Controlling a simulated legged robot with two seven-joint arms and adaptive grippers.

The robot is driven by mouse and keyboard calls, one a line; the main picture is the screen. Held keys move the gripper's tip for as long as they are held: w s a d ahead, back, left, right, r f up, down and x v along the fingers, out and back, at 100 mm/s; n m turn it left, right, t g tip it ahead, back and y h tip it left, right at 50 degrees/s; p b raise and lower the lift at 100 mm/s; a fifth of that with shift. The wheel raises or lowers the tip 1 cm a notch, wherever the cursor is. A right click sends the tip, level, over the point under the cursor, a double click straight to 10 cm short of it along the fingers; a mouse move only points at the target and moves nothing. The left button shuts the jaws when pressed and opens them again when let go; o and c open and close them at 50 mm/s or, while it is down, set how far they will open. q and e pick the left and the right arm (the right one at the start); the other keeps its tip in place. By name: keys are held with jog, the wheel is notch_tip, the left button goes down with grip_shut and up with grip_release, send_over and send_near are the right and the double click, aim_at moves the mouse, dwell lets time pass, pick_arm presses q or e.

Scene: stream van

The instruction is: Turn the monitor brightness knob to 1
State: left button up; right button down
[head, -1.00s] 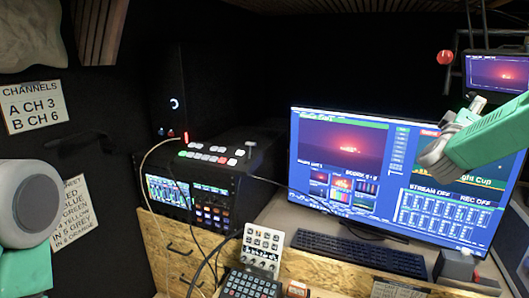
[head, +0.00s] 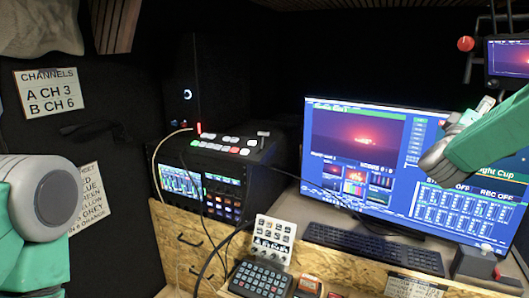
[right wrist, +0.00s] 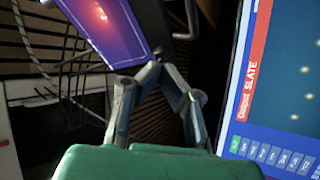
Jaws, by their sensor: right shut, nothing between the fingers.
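A smaller screen (head: 507,58) is at the top right of the head view; a lit screen (right wrist: 105,28) lies beyond my fingers in the right wrist view. My right gripper (head: 470,118) is in front of the large monitor's right part, hiding some of it. Its fingers (right wrist: 153,65) are together and empty. My left gripper is not in view.
A black keyboard (head: 372,247) lies before the large monitor. A rack unit (head: 210,180) with a switcher (head: 222,147) on top stands at left. Button panels (head: 258,280) sit at the front. A thin frame (head: 484,25) and red ball (head: 465,44) are near the small screen.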

aim_at(502, 86)
jog(key=d, duration=0.2)
jog(key=w+d+r, duration=0.1)
jog(key=d, duration=0.1)
jog(key=w+d, duration=0.1)
jog(key=d, duration=0.1)
jog(key=shift+w+d+r, duration=0.1)
jog(key=shift+w+r, duration=0.15)
jog(key=shift+r, duration=0.15)
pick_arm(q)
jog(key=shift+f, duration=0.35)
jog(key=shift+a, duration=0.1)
pick_arm(e)
jog(key=shift+a, duration=0.2)
pick_arm(q)
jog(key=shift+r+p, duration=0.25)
jog(key=shift+p, duration=0.25)
pick_arm(e)
jog(key=shift+w+r, duration=0.2)
jog(key=shift+r, duration=0.05)
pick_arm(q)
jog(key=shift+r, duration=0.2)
